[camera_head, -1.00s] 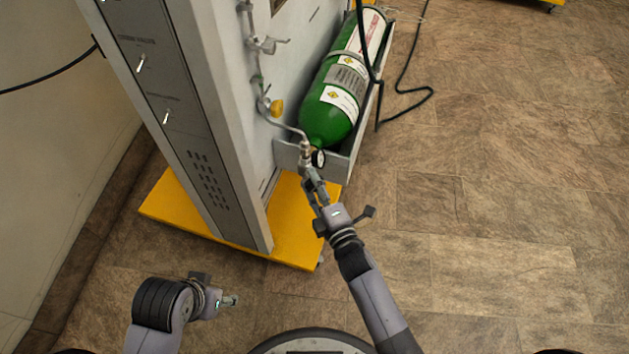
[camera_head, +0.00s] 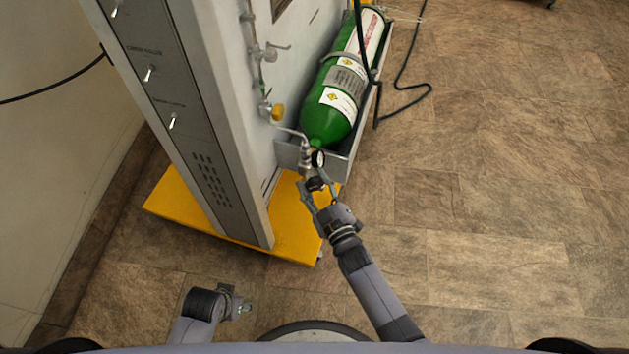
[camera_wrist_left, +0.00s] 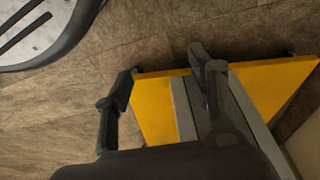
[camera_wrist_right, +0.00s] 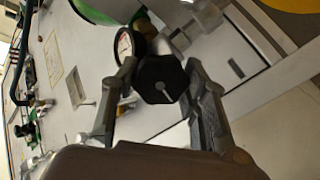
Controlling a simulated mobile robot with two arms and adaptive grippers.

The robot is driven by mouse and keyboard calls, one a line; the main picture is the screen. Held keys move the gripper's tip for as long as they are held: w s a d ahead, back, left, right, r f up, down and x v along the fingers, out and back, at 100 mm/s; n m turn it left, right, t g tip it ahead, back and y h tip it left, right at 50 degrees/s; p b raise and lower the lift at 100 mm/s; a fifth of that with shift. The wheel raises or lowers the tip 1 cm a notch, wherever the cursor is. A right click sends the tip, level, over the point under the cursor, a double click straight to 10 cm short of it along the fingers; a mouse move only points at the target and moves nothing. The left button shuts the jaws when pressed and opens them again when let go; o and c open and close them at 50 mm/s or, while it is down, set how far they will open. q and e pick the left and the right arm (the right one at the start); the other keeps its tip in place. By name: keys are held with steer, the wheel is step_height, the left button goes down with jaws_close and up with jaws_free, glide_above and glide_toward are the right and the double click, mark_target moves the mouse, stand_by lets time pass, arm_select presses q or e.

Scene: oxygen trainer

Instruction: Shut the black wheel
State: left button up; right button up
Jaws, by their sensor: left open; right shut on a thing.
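The black wheel (camera_wrist_right: 160,78) is a dark faceted knob at the neck of the green cylinder (camera_head: 328,122). It also shows small in the head view (camera_head: 315,184). My right gripper (camera_wrist_right: 160,72) is shut on the wheel, with one finger on each side of it. In the head view the right gripper (camera_head: 316,186) reaches the wheel from below. My left gripper (camera_head: 245,308) is open and empty, low over the floor. Its spread fingers show in the left wrist view (camera_wrist_left: 163,65).
A round gauge (camera_wrist_right: 125,45) sits right beside the wheel. The tall grey panel (camera_head: 190,120) stands on a yellow base (camera_head: 295,225) left of my right arm. A black hose (camera_head: 405,88) runs beside the cylinder's grey tray (camera_head: 352,155). Floor to the right is clear.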

steer(key=m+p, duration=0.1)
steer(key=m, duration=0.3)
steer(key=shift+m, duration=0.3)
steer(key=shift+d+m, duration=0.1)
steer(key=shift+m, duration=0.8)
steer(key=m, duration=0.2)
steer(key=shift+m, duration=0.4)
steer(key=m, duration=0.3)
steer(key=shift+f, duration=0.1)
steer(key=shift+m, duration=0.9)
arm_select(q)
steer(key=shift+s+f, duration=0.2)
steer(key=shift+f, duration=0.4)
steer(key=shift+s+f, duration=0.15)
steer(key=shift+f, duration=0.45)
arm_select(e)
steer(key=shift+m, duration=0.8)
arm_select(q)
steer(key=shift+r, duration=0.1)
arm_select(e)
steer(key=o, duration=1.2)
steer(key=shift+c, duration=0.2)
